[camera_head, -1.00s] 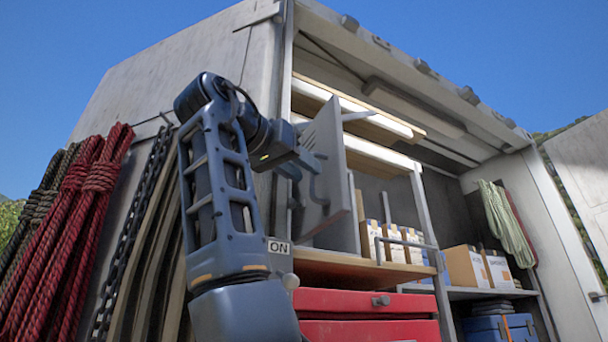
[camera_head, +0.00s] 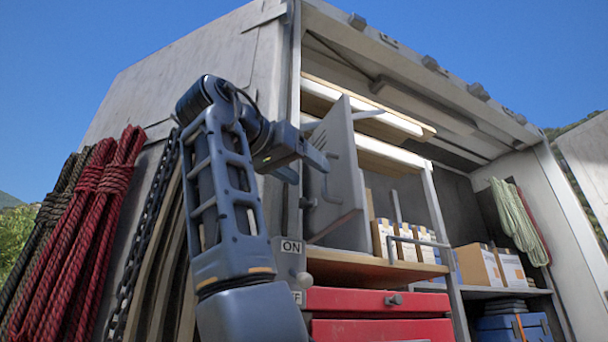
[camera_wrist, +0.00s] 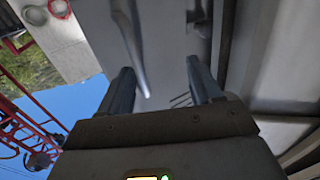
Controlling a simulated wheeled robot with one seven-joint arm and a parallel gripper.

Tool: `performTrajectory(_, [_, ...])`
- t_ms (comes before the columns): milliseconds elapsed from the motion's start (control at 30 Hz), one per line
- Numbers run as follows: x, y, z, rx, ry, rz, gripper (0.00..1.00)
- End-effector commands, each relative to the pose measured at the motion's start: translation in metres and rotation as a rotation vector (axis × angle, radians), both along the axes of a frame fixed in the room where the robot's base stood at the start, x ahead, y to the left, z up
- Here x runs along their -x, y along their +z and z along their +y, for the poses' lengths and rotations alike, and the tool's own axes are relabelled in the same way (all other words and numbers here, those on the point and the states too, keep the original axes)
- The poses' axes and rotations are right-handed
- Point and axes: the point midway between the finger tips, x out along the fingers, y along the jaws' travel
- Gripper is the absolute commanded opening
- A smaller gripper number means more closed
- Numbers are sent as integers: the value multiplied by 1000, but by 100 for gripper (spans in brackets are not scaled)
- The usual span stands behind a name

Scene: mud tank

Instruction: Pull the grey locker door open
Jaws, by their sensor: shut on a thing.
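The grey locker door (camera_head: 345,205) stands swung out from the upper left of the cabinet, with its inner space partly showing. Its handle (camera_head: 354,165) is a thin bent bar on the door's face. It also shows in the wrist view (camera_wrist: 130,45) as a pale bar running down between the fingers. My gripper (camera_head: 318,165) is at the handle, with its fingers on either side of the bar, and is shut on it. The wrist view shows both fingers (camera_wrist: 162,85) against the grey door face. The exact contact is hard to make out.
A red drawer unit (camera_head: 370,300) sits below the wooden shelf (camera_head: 370,268). Boxes (camera_head: 410,240) stand on that shelf to the right of the door. A chain (camera_head: 150,225) and red ropes (camera_head: 90,225) hang at left.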

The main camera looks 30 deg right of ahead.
Motion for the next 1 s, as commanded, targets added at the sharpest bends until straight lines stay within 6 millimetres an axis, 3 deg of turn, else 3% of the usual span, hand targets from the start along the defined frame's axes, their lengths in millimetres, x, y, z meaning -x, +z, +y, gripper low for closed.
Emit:
performTrajectory(133, [-6, -1, 8, 7, 14, 11, 39])
performTrajectory(267, [-9, -1, 16, 8, 15, 12, 45])
performTrajectory(300, [-10, -1, 18, 7, 15, 13, 38])
performTrajectory(1000, [-20, 0, 56, 0, 5, 2, 38])
